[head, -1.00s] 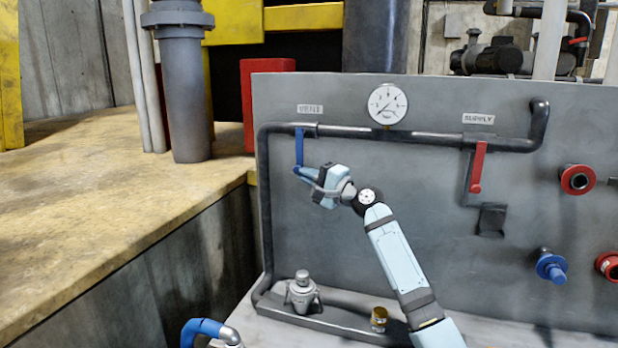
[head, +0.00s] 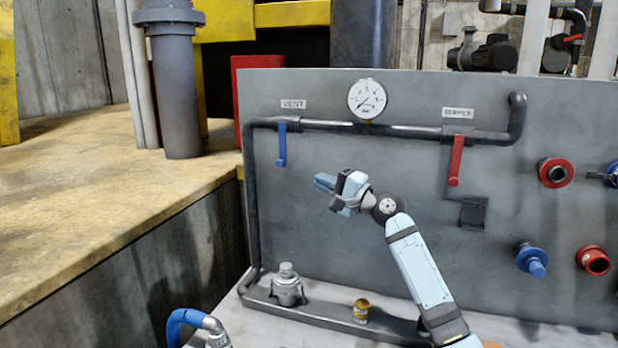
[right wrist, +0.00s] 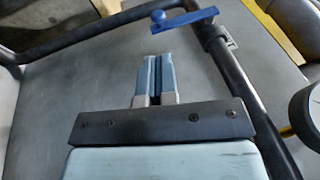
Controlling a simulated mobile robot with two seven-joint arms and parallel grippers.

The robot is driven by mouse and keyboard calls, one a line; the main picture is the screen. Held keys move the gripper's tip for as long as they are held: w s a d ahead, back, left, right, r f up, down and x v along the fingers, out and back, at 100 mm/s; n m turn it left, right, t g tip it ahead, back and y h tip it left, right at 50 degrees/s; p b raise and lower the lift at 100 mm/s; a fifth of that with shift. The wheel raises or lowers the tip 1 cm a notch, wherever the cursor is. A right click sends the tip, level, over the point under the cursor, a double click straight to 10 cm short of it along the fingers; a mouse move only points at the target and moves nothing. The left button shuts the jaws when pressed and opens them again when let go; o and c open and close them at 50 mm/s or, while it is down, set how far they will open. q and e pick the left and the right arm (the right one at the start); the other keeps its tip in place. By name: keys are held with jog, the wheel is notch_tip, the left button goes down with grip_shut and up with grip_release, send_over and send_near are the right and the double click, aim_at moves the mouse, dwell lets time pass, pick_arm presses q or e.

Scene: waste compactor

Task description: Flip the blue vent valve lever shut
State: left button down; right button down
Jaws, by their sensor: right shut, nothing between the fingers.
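The blue vent valve lever (head: 282,145) hangs straight down from the pipe under the VENT label, crosswise to the horizontal pipe run. In the right wrist view the lever (right wrist: 190,18) shows at the top, its rounded knob end pointing left. My right gripper (head: 322,182) is shut and empty, to the right of and a little below the lever's lower end in the head view. In the right wrist view its closed blue fingers (right wrist: 157,75) point toward the lever with a visible gap between them. My left gripper is not in view.
The grey panel (head: 330,240) carries a gauge (head: 366,98), the dark pipe (head: 395,131) and a red supply lever (head: 455,160) hanging down. Blue and red fittings sit at right. A silver fitting (head: 288,285) and brass fitting (head: 361,311) stand below. A blue hose (head: 182,323) is at lower left.

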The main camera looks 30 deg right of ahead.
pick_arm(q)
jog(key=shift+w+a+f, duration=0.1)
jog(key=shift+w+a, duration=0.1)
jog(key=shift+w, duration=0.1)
pick_arm(e)
jog(key=v, duration=0.4)
jog(key=shift+s, duration=0.15)
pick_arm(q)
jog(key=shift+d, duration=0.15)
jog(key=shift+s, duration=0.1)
